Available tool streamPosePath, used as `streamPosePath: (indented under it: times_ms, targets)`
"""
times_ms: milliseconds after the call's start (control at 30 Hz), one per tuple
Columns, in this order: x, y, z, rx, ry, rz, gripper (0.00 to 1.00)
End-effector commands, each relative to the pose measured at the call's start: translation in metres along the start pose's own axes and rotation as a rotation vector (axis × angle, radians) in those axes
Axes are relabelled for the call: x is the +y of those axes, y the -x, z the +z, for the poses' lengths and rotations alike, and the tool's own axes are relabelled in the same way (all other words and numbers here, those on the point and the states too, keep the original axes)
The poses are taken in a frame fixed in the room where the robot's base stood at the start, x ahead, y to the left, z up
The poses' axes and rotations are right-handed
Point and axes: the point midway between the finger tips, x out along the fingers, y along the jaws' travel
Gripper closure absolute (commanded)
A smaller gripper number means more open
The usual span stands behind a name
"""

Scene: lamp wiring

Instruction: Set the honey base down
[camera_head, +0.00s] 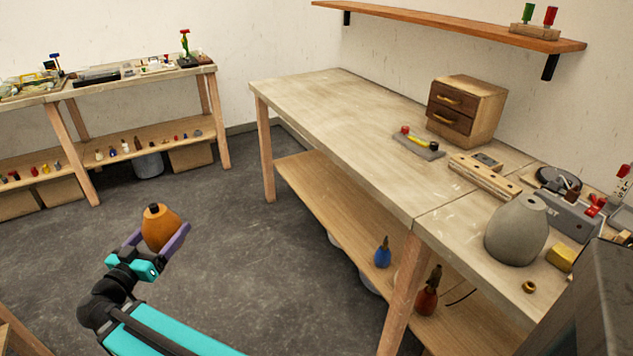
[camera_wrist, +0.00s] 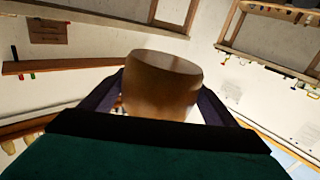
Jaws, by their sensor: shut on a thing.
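The honey base (camera_head: 160,228) is a rounded orange-brown lamp base with a dark cap on top. My gripper (camera_head: 158,243) is shut on it and holds it up in the air, over the grey floor and left of the long workbench. The base looks about upright in the head view. In the wrist view the honey base (camera_wrist: 161,85) fills the middle between the two purple fingers of my gripper (camera_wrist: 160,100), with its flat round end showing.
The long workbench (camera_head: 330,105) has a wide clear top at its far left part. A wooden drawer box (camera_head: 466,108), a grey tray (camera_head: 418,146) and a grey lamp base (camera_head: 516,231) stand on it. Another bench (camera_head: 70,92) with small parts is at the back left.

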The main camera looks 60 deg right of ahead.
Motion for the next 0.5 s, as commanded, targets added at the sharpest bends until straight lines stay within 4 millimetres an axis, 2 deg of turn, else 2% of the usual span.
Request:
streamPosePath:
  times_ms: [100, 500]
  targets:
    - [0.018, -0.021, -0.004, 0.003, -0.001, 0.054, 0.81]
    - [0.078, -0.083, -0.010, -0.008, 0.003, 0.223, 0.81]
